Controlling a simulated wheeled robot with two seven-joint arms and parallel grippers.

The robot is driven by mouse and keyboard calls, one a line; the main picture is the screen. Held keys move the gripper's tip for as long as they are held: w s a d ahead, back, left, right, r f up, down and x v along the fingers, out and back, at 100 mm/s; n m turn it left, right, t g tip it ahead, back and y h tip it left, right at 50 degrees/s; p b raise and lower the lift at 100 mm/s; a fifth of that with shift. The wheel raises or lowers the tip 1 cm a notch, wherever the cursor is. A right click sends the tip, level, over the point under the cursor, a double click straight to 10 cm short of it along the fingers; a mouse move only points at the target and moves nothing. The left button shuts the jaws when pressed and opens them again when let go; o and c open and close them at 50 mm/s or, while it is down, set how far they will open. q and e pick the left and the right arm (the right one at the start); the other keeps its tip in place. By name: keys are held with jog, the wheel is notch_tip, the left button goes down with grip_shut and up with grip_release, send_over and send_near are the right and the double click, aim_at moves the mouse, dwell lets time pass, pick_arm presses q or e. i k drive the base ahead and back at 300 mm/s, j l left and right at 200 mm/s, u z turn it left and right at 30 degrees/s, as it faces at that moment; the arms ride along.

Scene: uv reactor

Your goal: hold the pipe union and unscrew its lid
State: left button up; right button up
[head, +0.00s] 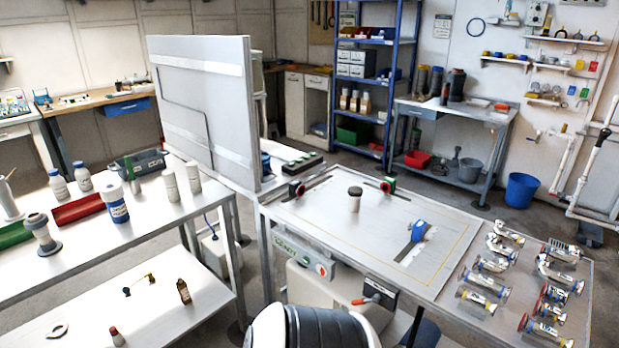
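A small upright cylinder (354,203) with a cream body and a dark grey-green lid (355,190) stands on the metal worktable; it looks like the pipe union with its lid on. Nothing touches it. It is too small in the head view to make out threads or a gap under the lid. Neither of my grippers is in view.
The metal worktable (310,215) has clear room around the cylinder. Several metal fittings (483,281) fill the right end. A tall grey panel (205,110) stands at left.

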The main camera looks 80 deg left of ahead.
aim_at(48, 246)
jog(key=u, duration=4.35)
